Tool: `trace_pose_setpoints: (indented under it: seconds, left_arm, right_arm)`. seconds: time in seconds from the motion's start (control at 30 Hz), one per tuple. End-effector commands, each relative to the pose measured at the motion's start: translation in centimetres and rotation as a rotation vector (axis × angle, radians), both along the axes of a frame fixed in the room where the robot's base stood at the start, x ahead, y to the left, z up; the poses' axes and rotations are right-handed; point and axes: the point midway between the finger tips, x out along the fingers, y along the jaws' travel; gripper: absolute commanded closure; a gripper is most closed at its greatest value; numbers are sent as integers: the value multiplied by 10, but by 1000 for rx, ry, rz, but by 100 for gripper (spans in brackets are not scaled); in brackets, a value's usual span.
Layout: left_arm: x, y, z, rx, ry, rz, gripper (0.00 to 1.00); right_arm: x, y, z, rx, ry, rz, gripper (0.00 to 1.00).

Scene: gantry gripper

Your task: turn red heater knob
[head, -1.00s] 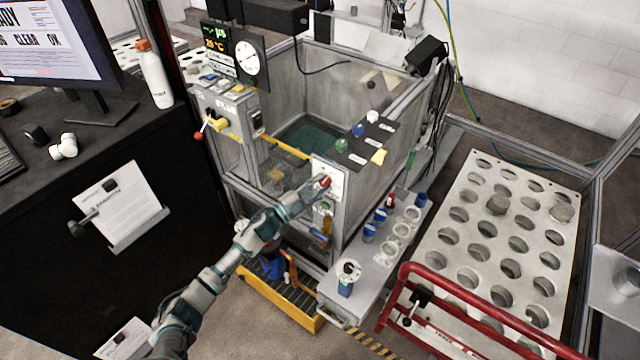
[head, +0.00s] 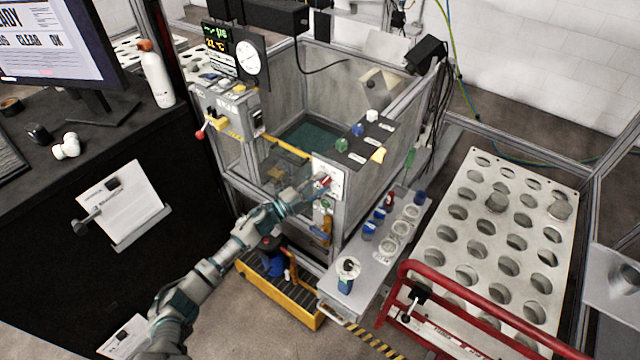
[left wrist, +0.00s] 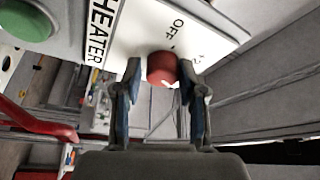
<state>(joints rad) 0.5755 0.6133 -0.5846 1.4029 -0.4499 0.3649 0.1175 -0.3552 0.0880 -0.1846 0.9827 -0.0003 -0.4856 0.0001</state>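The red heater knob (left wrist: 162,68) sits on a white plate (left wrist: 150,30) marked HEATER and OFF in the left wrist view. A pale mark shows on the knob's lower edge. In the head view the knob (head: 325,181) is small, on the tank's front corner. My left gripper (left wrist: 161,80) has one finger on each side of the knob. Narrow gaps seem to show between fingers and knob, so it looks open around it. In the head view my left gripper (head: 309,190) reaches the plate from the lower left. My right gripper is not in view.
A green button (left wrist: 27,18) is beside the plate in the left wrist view. A shelf (head: 365,268) with bottles and rings lies right of the tank. A red rail (head: 470,308) and a perforated rack (head: 483,235) stand farther right. A yellow-edged tray (head: 280,290) is below.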

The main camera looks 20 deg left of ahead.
Motion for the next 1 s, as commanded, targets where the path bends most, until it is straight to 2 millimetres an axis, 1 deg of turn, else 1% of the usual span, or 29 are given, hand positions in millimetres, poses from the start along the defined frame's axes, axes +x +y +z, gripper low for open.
trace_pose_setpoints:
  seconds: [0.03,0.07,0.37,0.47,0.57,0.8,0.9,1.0]
  left_arm:
    - [-1,0,-5,2,7,-1,45]
    - [-1,0,-4,1,6,-1,40]
    - [-2,1,0,-1,1,0,40]
    - [-7,7,-2,0,1,2,40]
    - [-20,17,-6,1,3,1,40]
    - [-61,52,-17,0,6,0,40]
    - [-74,64,-20,1,5,0,40]
    - [-83,72,-22,-1,5,0,40]
  right_arm:
    - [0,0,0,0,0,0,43]
    - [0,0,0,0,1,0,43]
    - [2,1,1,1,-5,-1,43]
    - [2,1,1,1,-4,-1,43]
    - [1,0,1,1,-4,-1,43]
    - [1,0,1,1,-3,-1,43]
    - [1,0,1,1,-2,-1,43]
    - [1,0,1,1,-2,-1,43]
